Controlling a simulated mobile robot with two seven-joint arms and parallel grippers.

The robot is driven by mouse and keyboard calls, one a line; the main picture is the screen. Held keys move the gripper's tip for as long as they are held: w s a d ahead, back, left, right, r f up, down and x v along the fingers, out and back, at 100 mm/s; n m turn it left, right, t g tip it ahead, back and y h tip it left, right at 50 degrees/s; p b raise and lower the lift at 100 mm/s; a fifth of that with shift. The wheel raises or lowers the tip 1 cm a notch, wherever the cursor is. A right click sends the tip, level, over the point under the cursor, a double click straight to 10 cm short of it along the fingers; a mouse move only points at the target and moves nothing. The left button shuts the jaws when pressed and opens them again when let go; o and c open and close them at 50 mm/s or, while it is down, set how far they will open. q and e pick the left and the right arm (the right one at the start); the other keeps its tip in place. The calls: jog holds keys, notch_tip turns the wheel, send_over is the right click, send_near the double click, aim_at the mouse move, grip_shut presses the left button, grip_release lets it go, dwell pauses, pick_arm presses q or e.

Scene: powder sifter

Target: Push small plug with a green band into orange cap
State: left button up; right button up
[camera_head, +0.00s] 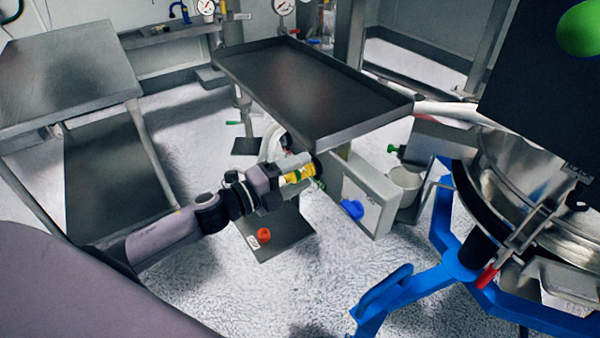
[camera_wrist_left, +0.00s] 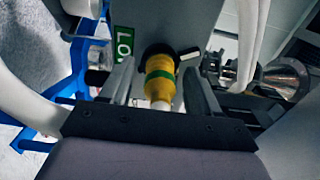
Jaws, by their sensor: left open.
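A small yellow plug with a green band (camera_head: 293,177) and a white near end sits at a dark round fitting on the far side of my left gripper. It also shows in the left wrist view (camera_wrist_left: 159,83), between the two fingers, with its far end at the dark fitting. My left gripper (camera_wrist_left: 160,85) is open around the plug, with a gap on each side. In the head view the gripper (camera_head: 288,175) hides part of it. A round orange-red piece (camera_head: 264,235) lies lower, by a white tag; I cannot tell if it is the cap. My right gripper is not in view.
A dark tray table (camera_head: 300,85) stands just above and behind the gripper. A grey box (camera_head: 360,195) with a blue knob (camera_head: 352,208) is to the right. A blue-framed steel sifter (camera_head: 520,200) fills the far right.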

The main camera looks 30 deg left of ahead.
aim_at(284, 180)
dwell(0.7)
pick_arm(q)
grip_shut()
jog(key=shift+s+a, duration=0.1)
jog(key=shift+v, duration=2.9)
